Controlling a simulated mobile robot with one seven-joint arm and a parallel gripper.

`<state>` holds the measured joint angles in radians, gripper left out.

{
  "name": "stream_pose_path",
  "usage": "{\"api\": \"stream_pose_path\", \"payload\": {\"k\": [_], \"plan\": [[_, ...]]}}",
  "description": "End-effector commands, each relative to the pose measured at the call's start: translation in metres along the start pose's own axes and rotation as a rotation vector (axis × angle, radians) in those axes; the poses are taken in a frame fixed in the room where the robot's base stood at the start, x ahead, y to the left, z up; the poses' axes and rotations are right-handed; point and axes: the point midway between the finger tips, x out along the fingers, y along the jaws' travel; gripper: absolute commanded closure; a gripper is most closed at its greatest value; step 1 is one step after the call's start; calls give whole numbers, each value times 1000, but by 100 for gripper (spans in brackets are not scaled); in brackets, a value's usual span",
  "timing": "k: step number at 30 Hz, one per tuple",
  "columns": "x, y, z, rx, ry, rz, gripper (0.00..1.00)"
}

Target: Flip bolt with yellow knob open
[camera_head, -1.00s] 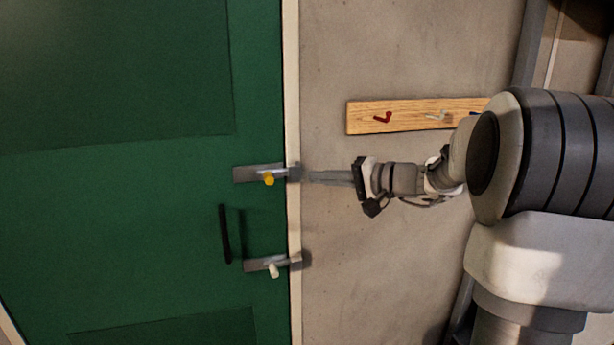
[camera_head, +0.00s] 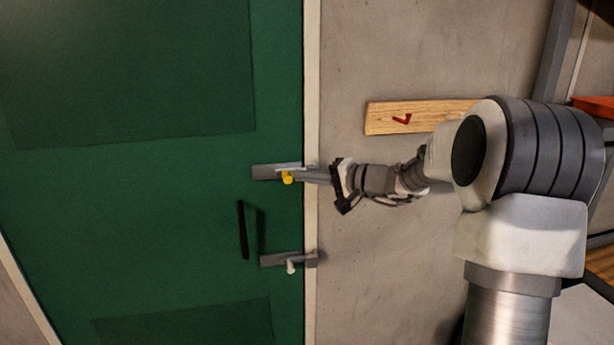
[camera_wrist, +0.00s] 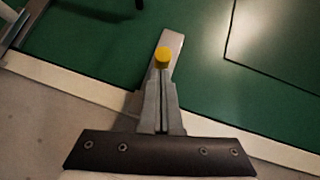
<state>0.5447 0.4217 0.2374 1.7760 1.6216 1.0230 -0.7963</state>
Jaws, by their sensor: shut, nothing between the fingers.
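The bolt with the yellow knob (camera_head: 287,178) sits on a grey metal plate (camera_head: 262,172) near the right edge of the green door. In the wrist view the yellow knob (camera_wrist: 162,55) lies just beyond my fingertips, with the plate (camera_wrist: 172,46) behind it. My gripper (camera_head: 300,178) reaches in from the right and is shut and empty. Its fingertips (camera_wrist: 160,74) are beside the knob; I cannot tell whether they touch it. The fingers hide part of the bolt and its keeper on the door frame.
A second bolt with a white knob (camera_head: 291,267) is lower on the green door (camera_head: 180,180). A black handle (camera_head: 243,230) stands to its left. A wooden hook board (camera_head: 385,119) is on the concrete wall above my arm.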

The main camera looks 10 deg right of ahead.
Motion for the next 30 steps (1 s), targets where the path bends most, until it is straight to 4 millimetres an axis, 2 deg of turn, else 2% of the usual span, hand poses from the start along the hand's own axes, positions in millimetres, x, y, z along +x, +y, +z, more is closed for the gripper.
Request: {"api": "stream_pose_path", "payload": {"k": [13,30], "plan": [[24,-6,24,-3,-2,0,100],[25,-10,26,-1,-6,-2,100]]}}
